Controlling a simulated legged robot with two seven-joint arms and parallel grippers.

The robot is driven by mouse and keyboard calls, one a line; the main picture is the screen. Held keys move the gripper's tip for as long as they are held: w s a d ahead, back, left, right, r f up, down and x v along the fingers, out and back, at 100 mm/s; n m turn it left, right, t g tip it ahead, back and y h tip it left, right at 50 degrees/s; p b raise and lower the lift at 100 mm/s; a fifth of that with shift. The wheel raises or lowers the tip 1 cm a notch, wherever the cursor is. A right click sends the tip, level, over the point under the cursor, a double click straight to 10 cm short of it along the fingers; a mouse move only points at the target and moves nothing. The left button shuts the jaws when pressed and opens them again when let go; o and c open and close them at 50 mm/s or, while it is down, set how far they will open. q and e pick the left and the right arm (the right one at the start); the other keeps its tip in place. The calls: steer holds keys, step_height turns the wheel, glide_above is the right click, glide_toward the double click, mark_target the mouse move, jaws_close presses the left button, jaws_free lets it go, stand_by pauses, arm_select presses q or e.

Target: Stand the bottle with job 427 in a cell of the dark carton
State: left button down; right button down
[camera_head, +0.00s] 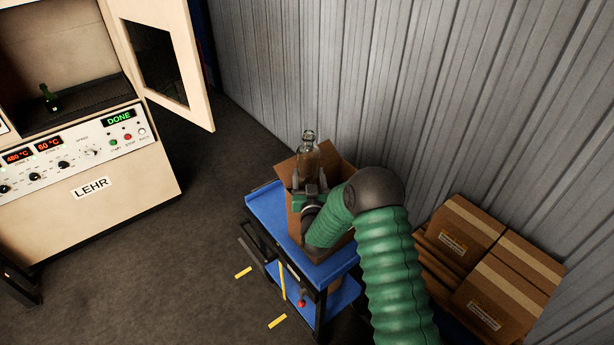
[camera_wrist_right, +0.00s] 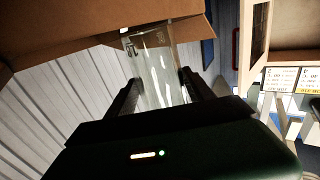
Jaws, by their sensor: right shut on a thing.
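My right gripper (camera_head: 311,188) is shut on a clear glass bottle (camera_head: 308,158). The bottle is upright, neck up, over or inside an open brown carton (camera_head: 342,170) on the blue cart; I cannot tell how deep it is or whether it touches a cell. In the right wrist view the bottle (camera_wrist_right: 158,70) sits between the two dark fingers, with a small dark marking on the glass, too small to read as a job number. Carton flaps (camera_wrist_right: 80,30) show close to it. The carton's cells are hidden. My left gripper is not in view.
The blue cart (camera_head: 266,208) stands by the corrugated wall. Closed brown cartons (camera_head: 505,285) are stacked at the right. The lehr (camera_head: 95,188) at the left has its door (camera_head: 180,60) open, a dark green bottle (camera_head: 48,100) inside and DONE on its display. The floor between is mostly clear.

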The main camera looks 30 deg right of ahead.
steer(key=shift+d+f+b, duration=0.2)
steer(key=shift+f+b, duration=0.3)
steer(key=shift+f, duration=0.25)
steer(key=shift+a+f+b, duration=0.25)
steer(key=shift+f+b, duration=0.25)
steer(key=shift+a+f+b, duration=0.2)
steer(key=shift+f+b, duration=0.25)
steer(key=shift+b, duration=0.05)
steer(key=shift+r, duration=0.2)
steer(key=shift+d, duration=0.1)
